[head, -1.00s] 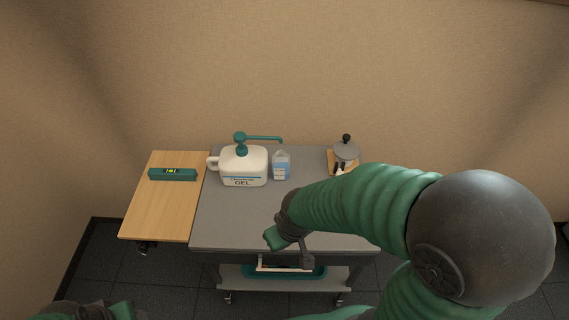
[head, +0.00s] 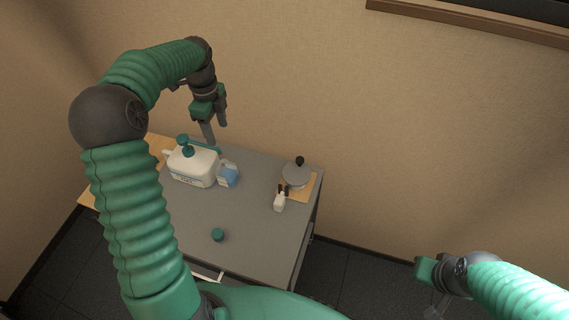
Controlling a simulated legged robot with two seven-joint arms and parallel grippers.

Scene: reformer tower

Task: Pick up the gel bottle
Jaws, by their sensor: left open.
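The gel bottle (head: 193,168) is a white jug with a green pump on top, upright on the grey table at its back left. Its front label is seen at an angle. My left gripper (head: 214,134) points down just above and behind the pump spout, open, with nothing between its fingers and apart from the bottle body. I cannot tell whether a fingertip touches the spout. My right gripper (head: 432,292) is off to the lower right, away from the table, and its fingers are hard to make out.
A blue and white carton (head: 228,174) stands close to the bottle's right. A lidded pot (head: 297,174) on a board (head: 309,190) and a small white bottle (head: 280,202) are at the right. A green round object (head: 218,235) lies near the front of the grey table (head: 252,222).

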